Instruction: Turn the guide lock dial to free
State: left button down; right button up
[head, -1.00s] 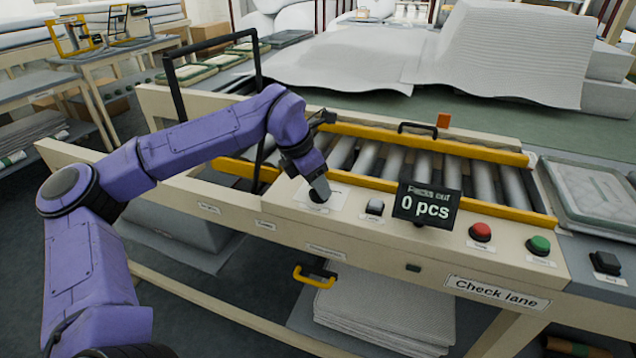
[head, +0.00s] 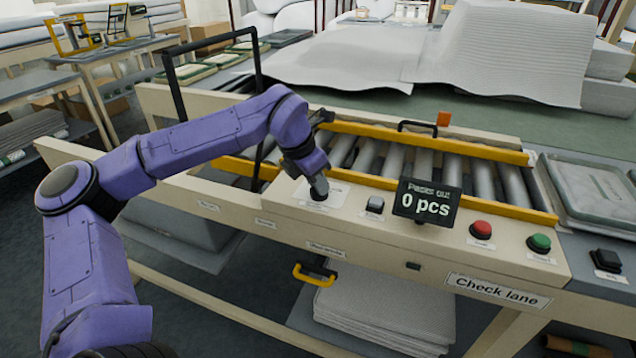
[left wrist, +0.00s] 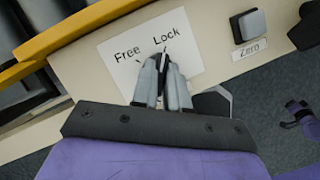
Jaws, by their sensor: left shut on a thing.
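The guide lock dial (head: 318,196) is a small black knob on the front panel of the check lane, on a white card (left wrist: 112,45) printed "Free" and "Lock". My left gripper (head: 319,184) points down onto it. In the left wrist view the two grey fingers (left wrist: 164,78) are shut on the dial (left wrist: 165,62), with a thin dark strip of it between them. The dial's far end lies near the words, closer to "Lock"; the fingers hide most of it, so its exact setting is hard to read. My right gripper is not in view.
A grey Zero button (head: 375,205) sits just right of the dial, then the display (head: 427,203) reading 0 pcs, a red button (head: 480,230) and a green button (head: 539,243). The yellow guide rail (head: 365,180) and rollers lie behind.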

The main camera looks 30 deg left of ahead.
pick_arm(q)
jog(key=n+y+b, duration=0.1)
jog(key=n, duration=0.3)
jog(key=shift+d+y, duration=0.15)
jog(key=shift+y, duration=0.25)
jog(key=n+y+b, duration=0.1)
jog(key=n+b, duration=0.1)
jog(key=n, duration=0.2)
jog(key=n+y, duration=0.1)
jog(key=n, duration=0.1)
jog(key=n+b, duration=0.1)
jog(key=n, duration=0.1)
jog(key=shift+d+g+y, duration=0.15)
jog(key=shift+g+y, duration=0.25)
jog(key=shift+n+g+y+b, duration=0.3)
jog(key=shift+n+b, duration=0.3)
jog(key=shift+n, duration=0.7)
jog(key=c, duration=1.1)
grip_release()
jog(key=shift+c, duration=0.2)
jog(key=shift+d+r, duration=0.1)
